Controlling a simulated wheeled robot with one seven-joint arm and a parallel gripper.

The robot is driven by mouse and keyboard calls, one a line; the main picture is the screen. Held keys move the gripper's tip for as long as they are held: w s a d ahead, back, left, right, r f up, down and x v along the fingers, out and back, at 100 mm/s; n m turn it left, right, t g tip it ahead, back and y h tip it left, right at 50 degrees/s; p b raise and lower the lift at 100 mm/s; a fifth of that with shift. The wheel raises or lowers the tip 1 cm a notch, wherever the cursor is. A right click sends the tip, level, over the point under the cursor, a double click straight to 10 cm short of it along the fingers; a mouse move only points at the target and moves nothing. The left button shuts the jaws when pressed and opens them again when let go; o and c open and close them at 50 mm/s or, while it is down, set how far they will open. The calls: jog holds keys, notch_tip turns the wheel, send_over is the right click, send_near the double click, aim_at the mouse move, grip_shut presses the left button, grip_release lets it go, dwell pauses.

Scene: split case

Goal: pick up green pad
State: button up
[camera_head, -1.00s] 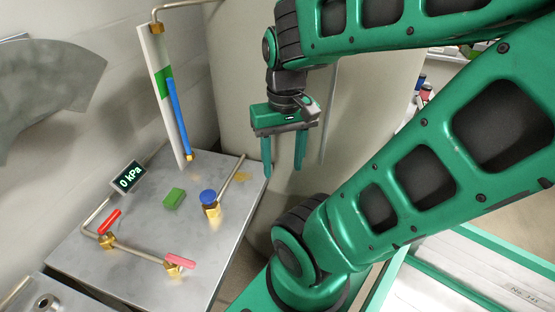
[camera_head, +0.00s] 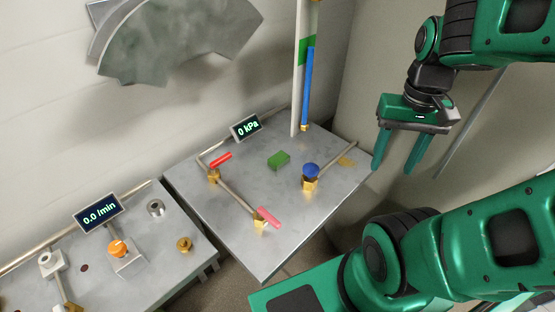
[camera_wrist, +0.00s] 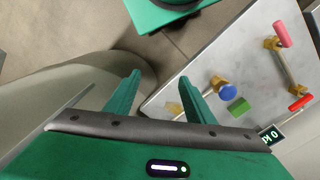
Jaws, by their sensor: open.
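The green pad (camera_head: 279,160) is a small green block lying on the grey metal bench top (camera_head: 265,235). It lies between the red-handled valve and the blue-knobbed valve. It also shows in the wrist view (camera_wrist: 238,105), to the right of my fingers. My gripper (camera_head: 393,170) is open and empty. In the head view it hangs to the right of the pad, by the bench's right edge, clear of the pad.
A blue-knobbed valve (camera_head: 311,172) stands right of the pad. A red-handled valve (camera_head: 219,161) and a pink-handled valve (camera_head: 268,217) sit on a pipe to its left and front. A gauge reading 0 kPa (camera_head: 246,127) and an upright column (camera_head: 308,85) stand behind.

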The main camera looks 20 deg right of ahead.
jog(key=shift+o, duration=0.5)
jog(key=m, duration=0.7)
send_over(279, 158)
jog(key=f, duration=0.8)
jog(key=shift+w+a, duration=0.15)
jog(key=shift+a, duration=0.2)
jog(key=shift+d+f, duration=0.15)
jog(key=shift+f, duration=1.2)
jog(key=shift+d+f, duration=0.15)
jog(key=shift+f, duration=1.15)
jog(key=shift+c, duration=0.7)
